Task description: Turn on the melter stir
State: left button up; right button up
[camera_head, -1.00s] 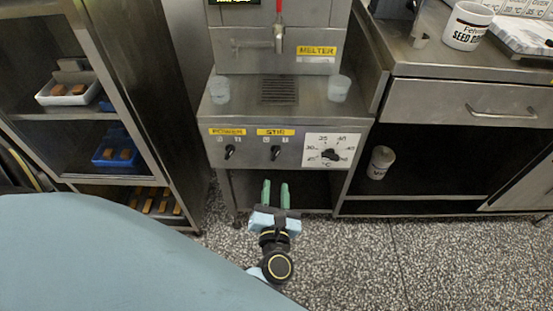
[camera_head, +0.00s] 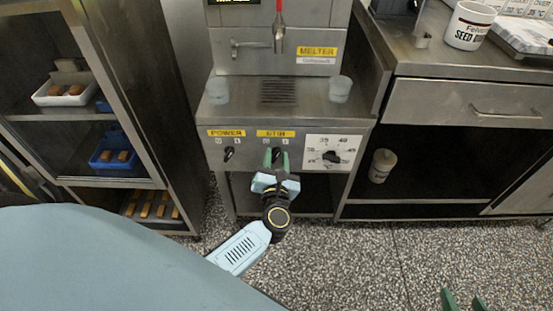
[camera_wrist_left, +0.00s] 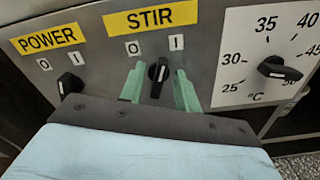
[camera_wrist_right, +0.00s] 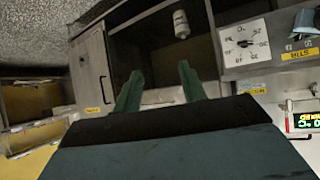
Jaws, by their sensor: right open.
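The melter (camera_head: 318,100) is a steel machine with a front panel. Its black stir knob (camera_wrist_left: 158,76) sits under the yellow STIR label (camera_wrist_left: 150,16) and the 0 and 1 marks. I cannot tell which mark the knob points to. My left gripper (camera_head: 276,160) is at the panel with its green fingers on either side of the stir knob; its fingers also show in the left wrist view (camera_wrist_left: 159,90), open with small gaps beside the knob. My right gripper (camera_head: 463,300) is open and empty, low at the bottom right, far from the panel.
The power knob (camera_wrist_left: 70,84) is left of the stir knob and the temperature dial (camera_wrist_left: 278,70) is right of it. Two cups (camera_head: 218,90) stand on the melter's ledge. A shelf cabinet (camera_head: 130,70) stands at the left, a steel counter (camera_head: 440,100) at the right.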

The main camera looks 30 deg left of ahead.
pick_arm(q)
grip_shut()
jog(key=shift+m+p, duration=0.4)
jog(key=shift+m, duration=0.6)
pick_arm(e)
jog(key=shift+s+d+f+g+h, duration=0.2)
jog(key=shift+s+d+f+g, duration=0.15)
jog(key=shift+s+f+g, duration=0.25)
jog(key=shift+s+d+f+g+h, duration=0.2)
jog(key=shift+s+d+f+g, duration=0.1)
jog(key=shift+s+f+g, duration=0.3)
jog(key=shift+s+r, duration=0.1)
pick_arm(q)
jog(key=shift+o, duration=0.3)
grip_release()
jog(key=shift+d, duration=0.1)
jog(key=shift+s+d, duration=0.1)
jog(key=shift+s, duration=0.1)
jog(key=p+v, duration=0.2)
jog(key=v, duration=1.1)
pick_arm(e)
jog(key=s+d+f+g+h, duration=0.1)
jog(key=s+d+f+g, duration=0.2)
jog(key=s, duration=0.4)
jog(key=shift+f+g, duration=0.45)
jog(key=shift+g, duration=0.45)
